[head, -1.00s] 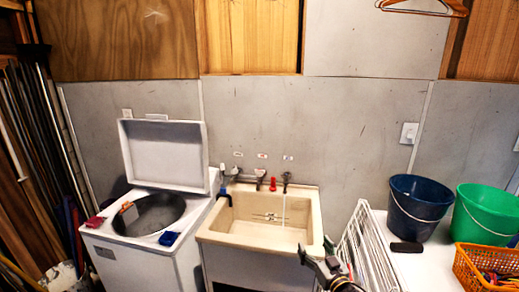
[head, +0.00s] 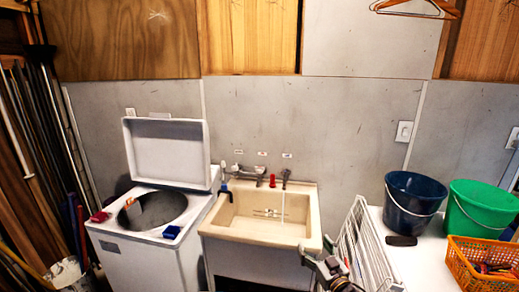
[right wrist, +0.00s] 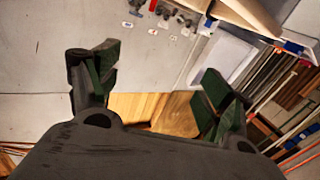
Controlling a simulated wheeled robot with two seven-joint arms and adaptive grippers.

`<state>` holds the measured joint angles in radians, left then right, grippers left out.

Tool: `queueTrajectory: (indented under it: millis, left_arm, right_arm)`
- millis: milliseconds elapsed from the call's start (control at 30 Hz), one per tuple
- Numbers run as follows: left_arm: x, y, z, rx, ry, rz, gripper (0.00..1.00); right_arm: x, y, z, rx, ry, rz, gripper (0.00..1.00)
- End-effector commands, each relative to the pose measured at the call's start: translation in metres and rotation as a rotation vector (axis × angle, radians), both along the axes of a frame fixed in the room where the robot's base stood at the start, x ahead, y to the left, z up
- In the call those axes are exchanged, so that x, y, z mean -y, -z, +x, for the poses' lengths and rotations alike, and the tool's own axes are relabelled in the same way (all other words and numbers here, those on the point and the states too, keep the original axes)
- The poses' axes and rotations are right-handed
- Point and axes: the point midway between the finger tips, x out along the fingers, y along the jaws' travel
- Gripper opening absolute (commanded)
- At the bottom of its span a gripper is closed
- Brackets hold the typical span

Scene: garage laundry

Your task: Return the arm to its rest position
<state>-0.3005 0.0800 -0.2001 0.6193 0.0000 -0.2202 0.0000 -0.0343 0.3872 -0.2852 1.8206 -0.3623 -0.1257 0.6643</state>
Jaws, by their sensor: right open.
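My right gripper (head: 322,264) is in front of the lower right corner of the sink in the head view, with nothing in its jaws. In the right wrist view its two fingers with green pads (right wrist: 158,85) stand wide apart, with only wall and wood panels showing between them. My left gripper is not in the head view.
A cream laundry sink (head: 262,236) with taps stands mid-scene. A top-load washer (head: 150,262) with its lid up is left of it. A white rack (head: 362,246) is beside my right gripper. A blue bucket (head: 408,207), green bucket (head: 478,212) and orange basket (head: 470,262) stand at the right.

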Motion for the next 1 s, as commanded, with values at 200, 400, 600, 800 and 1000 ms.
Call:
queueTrajectory:
  millis: [200,400,600,800,1000]
  left_arm:
    - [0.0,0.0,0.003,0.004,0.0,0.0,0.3]
    - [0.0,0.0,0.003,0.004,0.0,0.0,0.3]
    - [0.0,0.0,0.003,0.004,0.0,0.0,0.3]
    - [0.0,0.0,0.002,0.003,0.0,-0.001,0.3]
    - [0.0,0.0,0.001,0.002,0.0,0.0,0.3]
  right_arm:
    - [0.001,0.001,0.0,0.014,0.003,-0.064,0.8]
    - [0.001,0.003,0.0,0.025,0.007,-0.133,0.8]
    - [0.009,0.024,0.002,0.003,0.016,-0.212,0.8]
    - [0.028,0.072,0.004,-0.068,0.035,-0.298,0.8]
    - [0.059,0.142,0.0,-0.18,0.059,-0.383,0.8]
